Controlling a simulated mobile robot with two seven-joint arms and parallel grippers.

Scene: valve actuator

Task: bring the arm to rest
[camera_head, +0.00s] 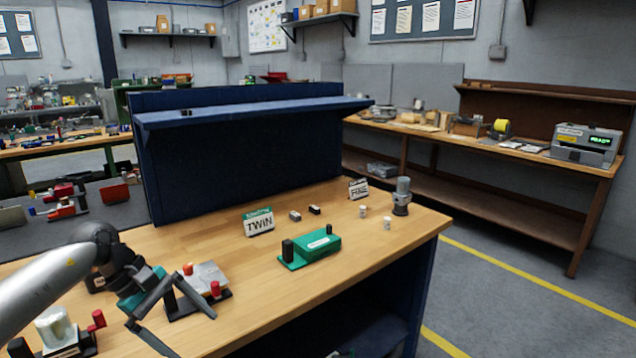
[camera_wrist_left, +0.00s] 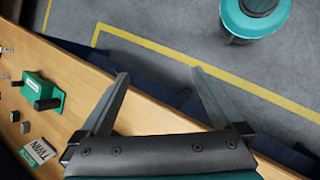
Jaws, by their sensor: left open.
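My left arm comes in from the left in the head view. Its gripper (camera_head: 196,336) is open, with the fingers spread and nothing between them. It hangs at the front edge of the wooden workbench (camera_head: 330,262), in front of a fixture with a grey block and red knobs (camera_head: 208,278). In the left wrist view, the open gripper (camera_wrist_left: 160,73) is over the bench's edge and the grey floor, apart from any object. I cannot make out my right gripper in either view.
On the bench are a green device with a black cylinder (camera_head: 318,248), a TWIN sign (camera_head: 258,222), a FINE sign (camera_head: 358,188), a grey cylindrical part (camera_head: 402,195) and small pieces. Another red-knobbed fixture (camera_head: 62,335) is at lower left. A blue panel (camera_head: 240,150) stands behind.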

